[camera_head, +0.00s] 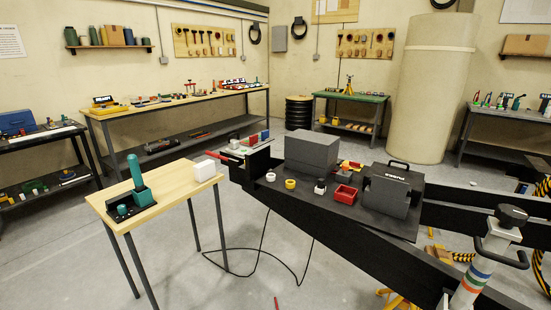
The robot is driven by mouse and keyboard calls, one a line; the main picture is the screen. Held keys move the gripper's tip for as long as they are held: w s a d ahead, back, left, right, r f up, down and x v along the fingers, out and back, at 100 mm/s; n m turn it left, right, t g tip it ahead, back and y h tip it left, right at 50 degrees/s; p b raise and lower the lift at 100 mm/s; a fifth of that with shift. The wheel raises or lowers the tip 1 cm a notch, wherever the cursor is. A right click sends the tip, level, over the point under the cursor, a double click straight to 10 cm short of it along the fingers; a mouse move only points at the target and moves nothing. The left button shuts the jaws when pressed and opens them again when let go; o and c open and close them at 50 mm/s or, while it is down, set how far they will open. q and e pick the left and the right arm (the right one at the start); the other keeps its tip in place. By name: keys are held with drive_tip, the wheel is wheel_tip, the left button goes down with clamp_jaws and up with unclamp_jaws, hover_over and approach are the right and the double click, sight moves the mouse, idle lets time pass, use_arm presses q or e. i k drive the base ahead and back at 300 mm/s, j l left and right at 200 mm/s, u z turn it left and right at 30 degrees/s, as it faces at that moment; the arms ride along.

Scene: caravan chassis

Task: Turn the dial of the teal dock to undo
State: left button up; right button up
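The teal dock (147,212) sits on a small wooden side table (180,182) at the left of the head view. It has a low black base. A tall teal handle-like part (137,174) stands upright at its back, with a teal block at its foot. A small round teal knob (122,210), which looks like the dial, is at the front left of the base. Its marks are too small to read. Neither of my grippers is in the view.
The black chassis (320,215) carries a grey box (312,151), a red tray (345,194) and a dark case (389,188). A cable (262,266) lies on the floor. Floor left of the table is clear.

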sight(122, 209)
drive_tip(key=i+l, duration=0.2)
drive_tip(key=i, duration=0.3)
drive_tip(key=i+l+u, duration=0.15)
drive_tip(key=i, duration=0.3)
drive_tip(key=i+l, duration=0.25)
drive_tip(key=i, duration=0.25)
drive_tip(key=i+l+u, duration=0.1)
drive_tip(key=i+l, duration=0.15)
drive_tip(key=i, duration=0.2)
drive_tip(key=u, duration=1.8)
